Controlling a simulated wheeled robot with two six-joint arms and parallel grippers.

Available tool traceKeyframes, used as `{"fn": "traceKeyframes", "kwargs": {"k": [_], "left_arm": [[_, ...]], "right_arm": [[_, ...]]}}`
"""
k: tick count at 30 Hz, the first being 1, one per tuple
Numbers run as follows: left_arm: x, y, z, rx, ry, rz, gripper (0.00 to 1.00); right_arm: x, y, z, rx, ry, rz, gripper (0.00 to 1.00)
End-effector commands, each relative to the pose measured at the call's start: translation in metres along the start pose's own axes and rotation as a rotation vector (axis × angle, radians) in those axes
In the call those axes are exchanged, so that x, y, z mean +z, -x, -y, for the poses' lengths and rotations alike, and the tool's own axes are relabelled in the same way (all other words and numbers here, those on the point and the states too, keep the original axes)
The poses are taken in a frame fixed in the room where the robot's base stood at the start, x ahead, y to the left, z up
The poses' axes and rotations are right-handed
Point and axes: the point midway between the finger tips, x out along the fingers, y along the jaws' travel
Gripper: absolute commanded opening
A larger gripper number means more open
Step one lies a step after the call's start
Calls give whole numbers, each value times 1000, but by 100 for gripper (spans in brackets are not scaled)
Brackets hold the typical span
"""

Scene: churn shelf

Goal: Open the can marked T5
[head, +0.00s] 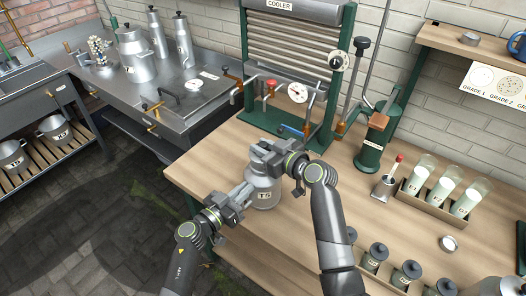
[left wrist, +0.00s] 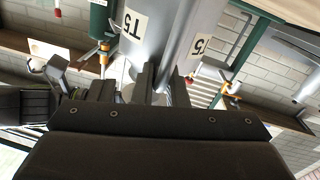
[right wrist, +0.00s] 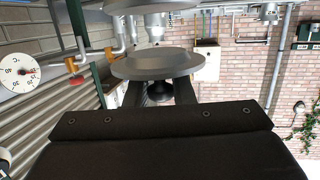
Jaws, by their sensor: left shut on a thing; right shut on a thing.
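The T5 can (head: 264,192) is a grey metal churn standing on the wooden bench near its left edge. It also shows upside down in the left wrist view (left wrist: 160,30), with its T5 labels. My left gripper (head: 240,194) is shut on the can's left side; the exact spot gripped is hard to see. My right gripper (head: 268,156) is above the can, shut on the dark knob of the round grey lid (right wrist: 150,64). In the inverted right wrist view a gap shows between the lid and the can's rim (right wrist: 150,4), so the lid is apart from it.
The cooler (head: 290,60) with its dial and taps stands behind the can. A green hand pump (head: 375,135), a crate of glass jars (head: 431,201) and several dark-lidded cans (head: 405,273) are to the right. Bench between is clear.

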Motion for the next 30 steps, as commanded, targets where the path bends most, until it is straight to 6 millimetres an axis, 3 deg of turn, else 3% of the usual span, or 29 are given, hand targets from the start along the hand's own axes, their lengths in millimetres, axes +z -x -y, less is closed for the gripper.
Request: {"fn": "traceKeyframes", "kwargs": {"k": [5,13,14,19,30], "left_arm": [[-1,0,0,0,2,-2,0],[-1,0,0,0,2,-2,0],[-1,0,0,0,2,-2,16],[0,0,0,0,1,-1,38],[0,7,0,-1,1,0,38]], "right_arm": [[-19,4,0,0,1,-2,0],[-21,4,0,0,0,0,0],[-21,4,0,0,0,0,0],[-21,4,0,0,0,0,0],[-22,5,0,0,0,0,0]]}}
